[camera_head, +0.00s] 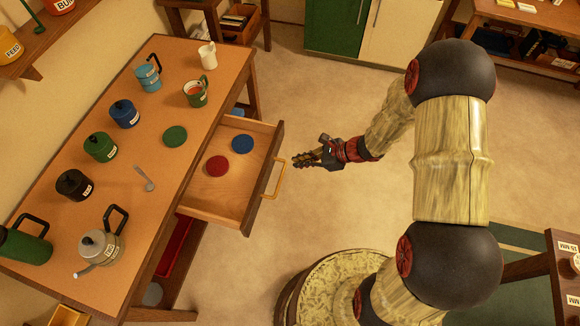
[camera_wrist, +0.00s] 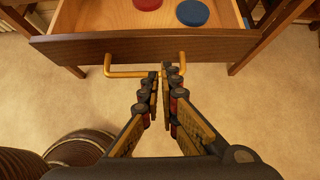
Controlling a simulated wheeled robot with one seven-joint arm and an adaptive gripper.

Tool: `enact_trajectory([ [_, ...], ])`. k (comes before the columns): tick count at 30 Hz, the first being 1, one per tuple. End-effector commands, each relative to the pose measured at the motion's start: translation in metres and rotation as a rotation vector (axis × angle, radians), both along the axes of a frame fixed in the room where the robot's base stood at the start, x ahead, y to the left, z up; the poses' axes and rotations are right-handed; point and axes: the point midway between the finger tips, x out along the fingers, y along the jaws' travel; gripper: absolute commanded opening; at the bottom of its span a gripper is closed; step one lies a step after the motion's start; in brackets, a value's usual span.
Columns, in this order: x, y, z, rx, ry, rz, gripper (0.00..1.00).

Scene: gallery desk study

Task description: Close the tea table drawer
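The tea table drawer (camera_head: 222,203) is pulled out from the right side of the wooden tea table (camera_head: 215,85). A red disc (camera_head: 217,166) and a blue disc (camera_head: 242,144) lie inside it. Its brass handle (camera_head: 273,180) is on the drawer's right-hand front. My gripper (camera_head: 296,160) is just right of the handle in the head view, with its tips pointing at the drawer. In the wrist view, the drawer front (camera_wrist: 150,44) spans the top and the handle (camera_wrist: 125,73) passes behind my fingertips (camera_wrist: 163,72). The fingers are nearly together and empty; contact with the handle is unclear.
The tabletop carries several mugs and canisters, a kettle (camera_head: 101,244), a green disc (camera_head: 175,136) and a spoon (camera_head: 145,179). The carpet right of the drawer is clear.

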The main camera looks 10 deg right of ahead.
Motion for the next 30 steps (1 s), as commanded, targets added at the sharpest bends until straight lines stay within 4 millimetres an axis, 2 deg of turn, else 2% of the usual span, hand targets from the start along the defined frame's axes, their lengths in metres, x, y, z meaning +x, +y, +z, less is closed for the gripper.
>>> enact_trajectory([
  [5,0.002,0.007,-0.009,0.007,0.022,-0.019,0.0],
  [18,0.021,0.056,-0.057,0.006,0.021,-0.015,0.0],
  [24,0.026,0.067,-0.067,0.005,0.02,-0.017,0.0],
  [30,0.027,0.069,-0.067,0.005,0.02,-0.017,0.0],
])
